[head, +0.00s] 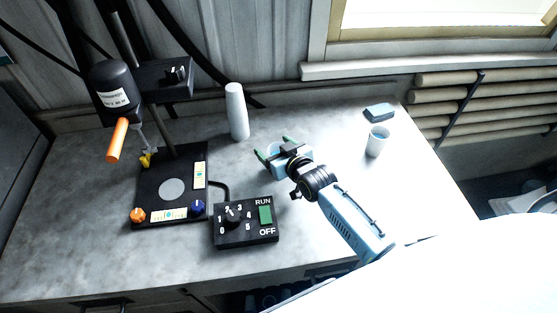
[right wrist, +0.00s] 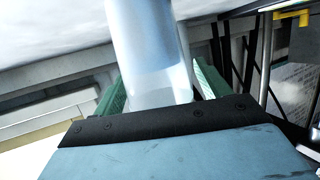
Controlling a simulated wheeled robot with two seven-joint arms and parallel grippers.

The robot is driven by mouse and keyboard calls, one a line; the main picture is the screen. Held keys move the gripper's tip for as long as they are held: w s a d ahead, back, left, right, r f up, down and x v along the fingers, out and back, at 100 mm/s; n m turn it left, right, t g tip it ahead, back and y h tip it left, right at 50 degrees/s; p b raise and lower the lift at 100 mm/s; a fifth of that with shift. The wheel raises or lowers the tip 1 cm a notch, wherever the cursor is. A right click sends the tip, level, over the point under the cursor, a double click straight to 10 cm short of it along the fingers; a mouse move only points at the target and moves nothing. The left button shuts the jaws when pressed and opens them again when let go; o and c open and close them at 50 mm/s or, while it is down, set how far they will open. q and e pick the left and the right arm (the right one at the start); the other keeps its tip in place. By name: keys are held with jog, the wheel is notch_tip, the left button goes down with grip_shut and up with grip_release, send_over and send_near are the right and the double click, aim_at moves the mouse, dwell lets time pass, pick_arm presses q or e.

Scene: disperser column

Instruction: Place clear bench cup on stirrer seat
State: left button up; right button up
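My right gripper (head: 273,147) reaches in over the bench, right of the stirrer. Its green fingers lie on both sides of a clear, bluish cup (head: 275,149), partly hidden by the gripper. In the right wrist view the clear cup (right wrist: 157,85) fills the space between the fingers, which look shut on it. I cannot tell its height above the bench. The stirrer base (head: 152,195) is a black plate at left with a round grey seat (head: 172,190), which is bare. My left gripper is not in view.
A black control box (head: 245,222) lies between the stirrer base and my right arm. A white bottle (head: 237,112) stands behind the gripper. The disperser head (head: 113,88) with its orange handle (head: 117,140) overhangs the base.

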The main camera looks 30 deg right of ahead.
jog(key=shift+r, duration=0.1)
jog(key=c, duration=1.1)
